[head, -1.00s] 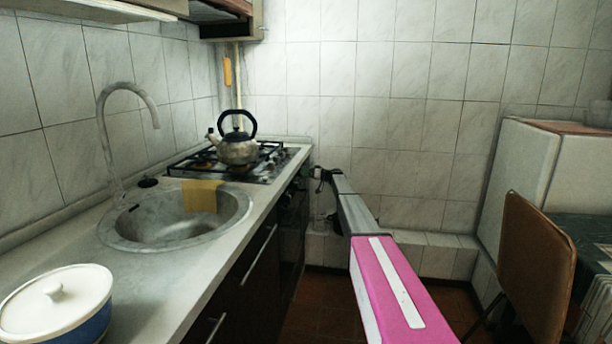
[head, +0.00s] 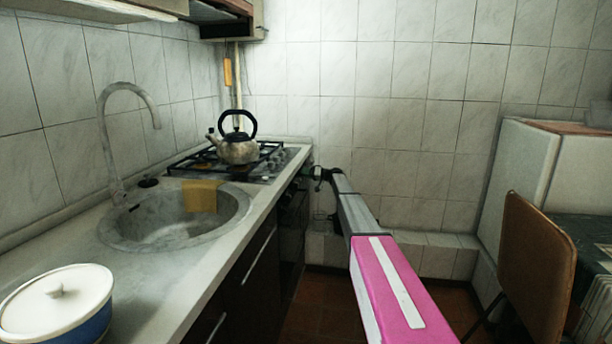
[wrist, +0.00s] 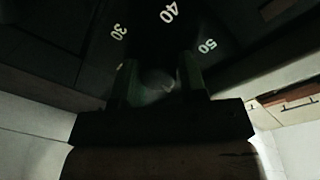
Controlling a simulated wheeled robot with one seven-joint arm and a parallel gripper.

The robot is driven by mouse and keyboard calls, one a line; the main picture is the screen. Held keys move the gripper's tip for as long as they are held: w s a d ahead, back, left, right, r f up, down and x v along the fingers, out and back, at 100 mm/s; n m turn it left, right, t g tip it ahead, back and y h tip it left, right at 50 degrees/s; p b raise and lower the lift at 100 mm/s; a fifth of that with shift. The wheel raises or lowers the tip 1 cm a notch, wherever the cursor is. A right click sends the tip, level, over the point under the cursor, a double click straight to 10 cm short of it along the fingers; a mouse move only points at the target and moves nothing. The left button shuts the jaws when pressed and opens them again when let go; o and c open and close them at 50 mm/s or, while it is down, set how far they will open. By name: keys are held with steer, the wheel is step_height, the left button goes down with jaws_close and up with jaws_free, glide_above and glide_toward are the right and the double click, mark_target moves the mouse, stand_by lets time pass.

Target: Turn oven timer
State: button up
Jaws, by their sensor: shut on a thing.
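The oven timer knob (wrist: 155,84) is a dim, rounded shape on a dark panel in the wrist view. White marks 30, 40 and 50 stand around it, with 40 near the top. My gripper (wrist: 157,88) has one finger on each side of the knob and is shut on it. In the head view my gripper (head: 322,176) is small, at the far end of my arm, beside the dark oven front (head: 293,215) under the hob. The knob itself cannot be made out in the head view.
A kettle (head: 238,152) stands on the gas hob (head: 272,165). A sink (head: 150,235) with a yellow cloth (head: 202,196) and a lidded pot (head: 60,300) are nearer on the counter. A brown folding chair (head: 535,260) stands at the right. Floor shows between counter and chair.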

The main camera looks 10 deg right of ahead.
steer(key=m+g, duration=0.1)
steer(key=m, duration=0.7)
steer(key=shift+w+d+m, duration=0.1)
steer(key=shift+m, duration=0.3)
steer(key=shift+f, duration=0.1)
stand_by(0.4)
steer(key=o, duration=0.9)
steer(key=v, duration=1)
steer(key=shift+d+r, duration=0.2)
steer(key=shift+d, duration=0.1)
